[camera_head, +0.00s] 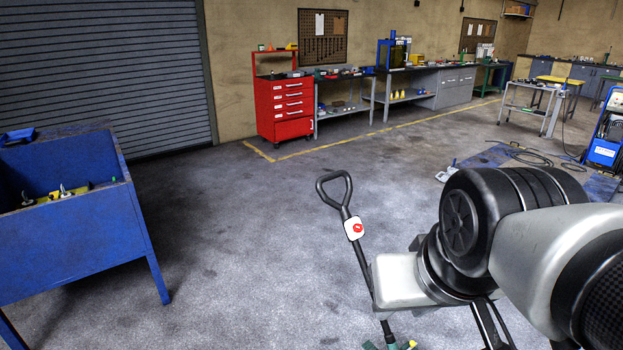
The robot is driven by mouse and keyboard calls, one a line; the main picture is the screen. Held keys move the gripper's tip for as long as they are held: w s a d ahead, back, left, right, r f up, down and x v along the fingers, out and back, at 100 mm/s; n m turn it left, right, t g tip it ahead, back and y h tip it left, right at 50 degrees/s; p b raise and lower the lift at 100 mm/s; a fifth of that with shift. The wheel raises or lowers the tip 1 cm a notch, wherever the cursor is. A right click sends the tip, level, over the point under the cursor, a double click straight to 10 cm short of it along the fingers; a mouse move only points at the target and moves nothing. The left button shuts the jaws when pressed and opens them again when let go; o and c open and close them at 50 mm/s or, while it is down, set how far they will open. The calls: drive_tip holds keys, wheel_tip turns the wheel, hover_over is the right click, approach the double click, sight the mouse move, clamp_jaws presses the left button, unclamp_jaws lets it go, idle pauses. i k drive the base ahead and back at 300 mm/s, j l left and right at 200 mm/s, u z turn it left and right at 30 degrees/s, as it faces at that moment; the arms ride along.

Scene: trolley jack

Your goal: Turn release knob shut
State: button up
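The trolley jack's long dark handle (361,262) stands tilted in the middle foreground, with a black loop grip (335,190) at its top. A white piece with a round red face (357,228) sits on the handle just below the grip. It may be the release knob; I cannot tell its turn position. Green and yellow parts (408,346) show at the handle's foot, and the rest of the jack is cut off or hidden. My arm fills the lower right, its silver end close to the handle. Dark bars below it, perhaps my gripper (492,326), run out of frame; their opening is unclear.
A blue metal bin (75,235) on legs stands at the left. A red tool cabinet (284,107) and grey workbenches (405,88) line the back wall. A trolley (530,108) and a blue machine (605,130) stand at the right. The floor left of the handle is clear.

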sight(357, 228)
drive_tip(key=u, duration=0.5)
drive_tip(key=i, duration=1.2)
drive_tip(key=i+j+z, duration=0.1)
drive_tip(key=i, duration=0.35)
drive_tip(key=i+j+z, duration=0.15)
drive_tip(key=i, duration=0.3)
drive_tip(key=i+j+z, duration=0.1)
drive_tip(key=i, duration=0.4)
drive_tip(key=j+z, duration=0.1)
drive_tip(key=z, duration=0.3)
drive_tip(key=j+z, duration=0.1)
drive_tip(key=z, duration=0.3)
drive_tip(key=l, duration=0.15)
